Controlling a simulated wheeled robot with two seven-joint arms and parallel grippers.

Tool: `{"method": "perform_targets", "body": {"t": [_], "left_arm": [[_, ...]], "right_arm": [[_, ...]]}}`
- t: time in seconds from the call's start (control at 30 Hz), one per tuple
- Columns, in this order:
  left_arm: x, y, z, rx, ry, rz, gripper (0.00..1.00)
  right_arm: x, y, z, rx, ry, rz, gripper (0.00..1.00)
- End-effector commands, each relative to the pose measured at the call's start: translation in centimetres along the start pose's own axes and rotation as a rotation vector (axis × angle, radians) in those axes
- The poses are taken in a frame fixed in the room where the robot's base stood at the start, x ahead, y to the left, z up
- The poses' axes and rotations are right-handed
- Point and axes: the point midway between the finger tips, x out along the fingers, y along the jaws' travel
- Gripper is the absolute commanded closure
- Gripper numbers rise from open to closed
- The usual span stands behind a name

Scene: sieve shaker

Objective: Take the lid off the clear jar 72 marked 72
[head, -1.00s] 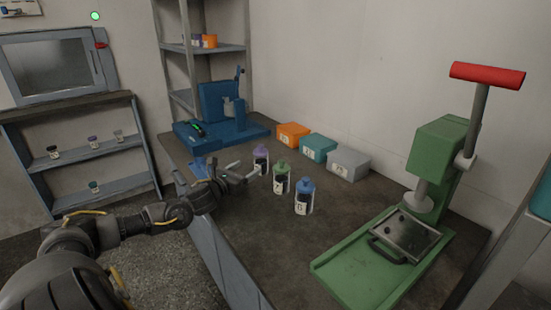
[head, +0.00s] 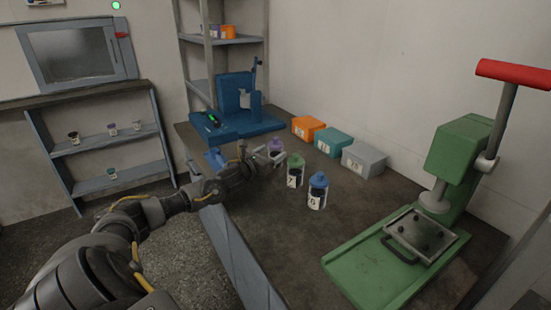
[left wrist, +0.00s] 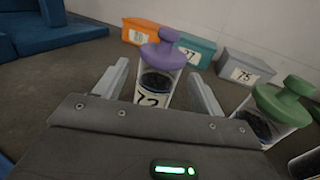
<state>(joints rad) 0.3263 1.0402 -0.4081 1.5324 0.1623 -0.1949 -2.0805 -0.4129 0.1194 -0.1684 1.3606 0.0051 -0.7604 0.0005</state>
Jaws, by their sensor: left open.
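The clear jar 72 (left wrist: 152,97) stands upright on the bench with dark contents and a purple knobbed lid (left wrist: 165,52) on it. Its label, partly cut off by my gripper body, reads 72 in the left wrist view. In the head view its purple lid (head: 275,146) shows just beyond my gripper, and the arm hides part of the jar. My left gripper (left wrist: 158,85) is open, with one finger on each side of the jar; I cannot tell whether they touch it. It also shows in the head view (head: 260,158). My right gripper is not in view.
A green-lidded jar (head: 295,172) and a blue-lidded jar (head: 317,190) stand close by on the right. Orange (head: 308,128), teal (head: 334,141) and grey (head: 363,160) boxes line the wall. A blue machine (head: 235,110) stands behind, a green press (head: 400,240) at right.

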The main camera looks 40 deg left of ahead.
Motion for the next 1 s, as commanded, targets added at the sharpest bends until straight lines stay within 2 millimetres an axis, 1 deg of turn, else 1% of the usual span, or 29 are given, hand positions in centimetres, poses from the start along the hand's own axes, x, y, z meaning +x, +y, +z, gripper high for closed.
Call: {"method": "perform_targets", "body": {"t": [0.1, 0.2, 0.33, 0.43, 0.67, 1.0], "left_arm": [[1.4, 0.0, 0.2, -0.005, -0.003, 0.002, 0.31], [3.0, 0.1, 0.3, -0.005, -0.003, 0.002, 0.31], [4.4, 0.1, 0.1, -0.003, -0.002, 0.003, 0.31], [4.9, 0.1, 0.0, -0.002, -0.001, 0.000, 0.31], [5.0, 0.1, 0.0, -0.001, 0.000, 0.000, 0.31], [5.0, 0.1, 0.0, -0.001, 0.000, 0.000, 0.75]], "right_arm": [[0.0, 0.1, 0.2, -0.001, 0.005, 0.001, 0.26], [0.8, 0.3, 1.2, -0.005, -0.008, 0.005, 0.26], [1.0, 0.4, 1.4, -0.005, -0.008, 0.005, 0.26], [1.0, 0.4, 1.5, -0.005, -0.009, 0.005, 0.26], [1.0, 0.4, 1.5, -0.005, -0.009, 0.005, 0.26], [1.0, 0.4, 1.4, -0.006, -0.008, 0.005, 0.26]]}}
